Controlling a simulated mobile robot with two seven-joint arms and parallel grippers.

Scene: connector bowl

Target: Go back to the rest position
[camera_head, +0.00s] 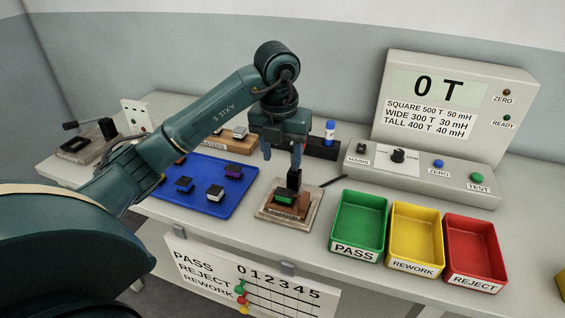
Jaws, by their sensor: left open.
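My left gripper (283,158) hangs from the left arm over the middle of the bench, fingers pointing down. It is open. Below it and slightly right is a wooden fixture (287,210) with a black upright part and a green piece (285,199) seated in it. The fingers look to be above and behind the fixture; whether they touch its black part I cannot tell. My right gripper does not show.
A blue mat (207,203) with several small connectors lies left of the fixture. Green (358,225), yellow (416,236) and red (474,250) bins stand right. Behind them is a tester (425,170) reading 0 T. A PASS/REJECT board (250,280) hangs on the front edge.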

